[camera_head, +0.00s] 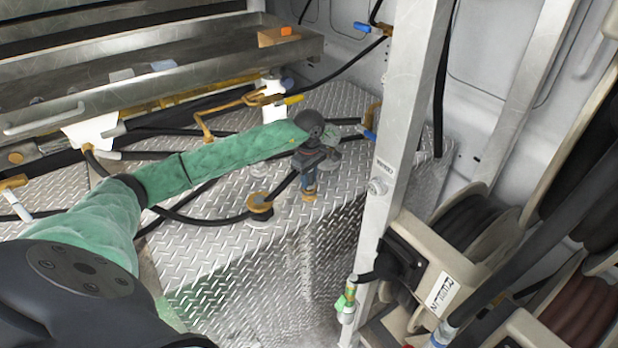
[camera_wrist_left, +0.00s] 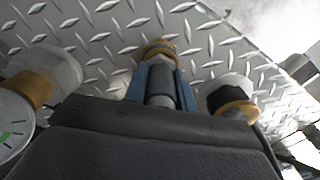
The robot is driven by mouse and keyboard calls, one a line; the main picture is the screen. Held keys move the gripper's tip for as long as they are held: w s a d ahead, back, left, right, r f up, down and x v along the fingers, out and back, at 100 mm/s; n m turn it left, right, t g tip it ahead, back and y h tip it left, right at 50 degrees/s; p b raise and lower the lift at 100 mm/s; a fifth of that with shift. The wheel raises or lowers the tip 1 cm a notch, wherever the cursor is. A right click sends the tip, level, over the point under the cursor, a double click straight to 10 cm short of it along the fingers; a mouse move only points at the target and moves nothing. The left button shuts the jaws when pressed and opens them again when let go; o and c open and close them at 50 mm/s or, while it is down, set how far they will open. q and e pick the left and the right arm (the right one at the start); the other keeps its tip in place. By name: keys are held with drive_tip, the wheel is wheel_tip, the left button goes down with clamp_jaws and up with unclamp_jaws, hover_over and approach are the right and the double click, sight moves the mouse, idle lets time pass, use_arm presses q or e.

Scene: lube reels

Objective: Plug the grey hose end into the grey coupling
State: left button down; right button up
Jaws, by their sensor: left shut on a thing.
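My left gripper (camera_head: 308,182) points down over the diamond-plate top, at the end of the green-sleeved arm. In the left wrist view its two blue fingers (camera_wrist_left: 162,92) are shut on a grey cylindrical piece (camera_wrist_left: 160,82), which looks like the grey hose end. A brass collar (camera_wrist_left: 157,48) is at the fingertips. I cannot tell whether the grey piece is seated in a coupling below or apart from it. Which fitting is the grey coupling is unclear. My right gripper is not in view.
A round brass fitting (camera_head: 260,206) and black hoses lie left of the gripper. A metal post (camera_head: 405,110) stands to the right, with hose reels (camera_head: 475,225) beyond it. A green hose end (camera_head: 346,303) hangs by the post. A steel tray (camera_head: 180,85) runs along the back.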

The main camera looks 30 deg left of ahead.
use_arm(q)
drive_tip(key=shift+f, duration=0.1)
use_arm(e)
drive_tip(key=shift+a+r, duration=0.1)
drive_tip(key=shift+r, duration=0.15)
use_arm(q)
drive_tip(key=c, duration=1.1)
unclamp_jaws()
drive_tip(key=shift+c, duration=0.2)
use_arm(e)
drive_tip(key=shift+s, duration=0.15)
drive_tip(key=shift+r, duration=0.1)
use_arm(q)
drive_tip(key=shift+r, duration=0.45)
wheel_tip(320, 180, up, 11)
drive_tip(key=b, duration=0.4)
drive_tip(key=shift+f+b, duration=0.15)
drive_tip(key=shift+b, duration=0.2)
drive_tip(key=shift+r, duration=0.3)
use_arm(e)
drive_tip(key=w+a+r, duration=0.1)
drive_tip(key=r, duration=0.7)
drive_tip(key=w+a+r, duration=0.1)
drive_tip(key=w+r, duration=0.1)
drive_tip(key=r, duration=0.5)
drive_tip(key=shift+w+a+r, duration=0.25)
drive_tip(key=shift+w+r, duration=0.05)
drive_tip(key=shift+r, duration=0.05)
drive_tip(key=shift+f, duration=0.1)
